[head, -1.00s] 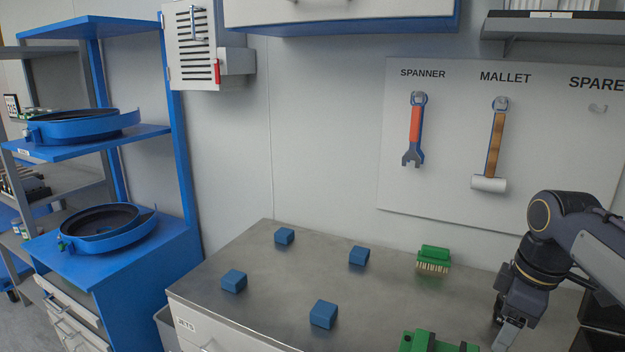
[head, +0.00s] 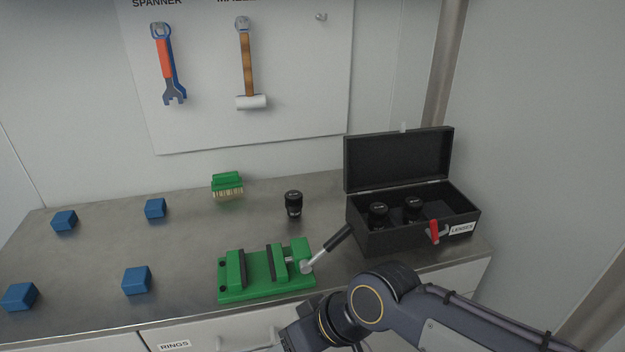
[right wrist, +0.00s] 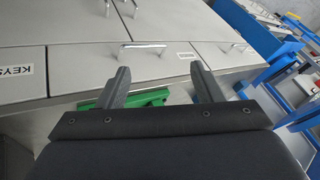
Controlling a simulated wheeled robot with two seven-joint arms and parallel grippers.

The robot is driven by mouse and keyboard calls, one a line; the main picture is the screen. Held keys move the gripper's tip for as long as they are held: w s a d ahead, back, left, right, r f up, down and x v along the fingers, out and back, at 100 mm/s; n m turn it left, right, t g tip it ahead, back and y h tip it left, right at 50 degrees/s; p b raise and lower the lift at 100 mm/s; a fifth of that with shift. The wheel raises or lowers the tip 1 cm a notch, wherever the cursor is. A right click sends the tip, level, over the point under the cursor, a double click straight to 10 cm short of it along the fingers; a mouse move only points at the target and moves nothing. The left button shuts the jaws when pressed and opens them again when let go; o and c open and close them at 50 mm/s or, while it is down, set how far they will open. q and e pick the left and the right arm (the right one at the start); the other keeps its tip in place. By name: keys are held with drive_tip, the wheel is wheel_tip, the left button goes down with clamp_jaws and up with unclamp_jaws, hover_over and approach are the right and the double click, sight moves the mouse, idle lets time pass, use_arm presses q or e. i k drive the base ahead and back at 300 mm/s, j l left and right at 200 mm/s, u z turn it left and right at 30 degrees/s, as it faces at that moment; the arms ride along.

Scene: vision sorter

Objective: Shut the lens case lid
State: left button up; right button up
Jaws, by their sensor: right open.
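The lens case (head: 375,240) is a black box at the right of the bench in the head view, marked LENSES. Its lid (head: 398,160) stands up open along the back edge. Two black lenses, one on the left (head: 378,214) and one on the right (head: 413,207), stand inside, and a red-handled latch (head: 434,231) is on the front. My right gripper (right wrist: 158,84) is open and empty in the right wrist view, facing the drawer fronts. In the head view my right arm crosses below the case and its fingers are not visible. My left gripper is out of view.
A green vise (head: 262,290) with a dark-gripped handle stands left of the case. A loose black lens (head: 293,205), a green brush (head: 228,187) and several blue blocks (head: 137,280) sit on the bench (head: 185,240). A spanner (head: 166,65) and mallet (head: 246,65) hang behind.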

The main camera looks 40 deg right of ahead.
sight(401, 158)
drive_tip(key=z, duration=2.15)
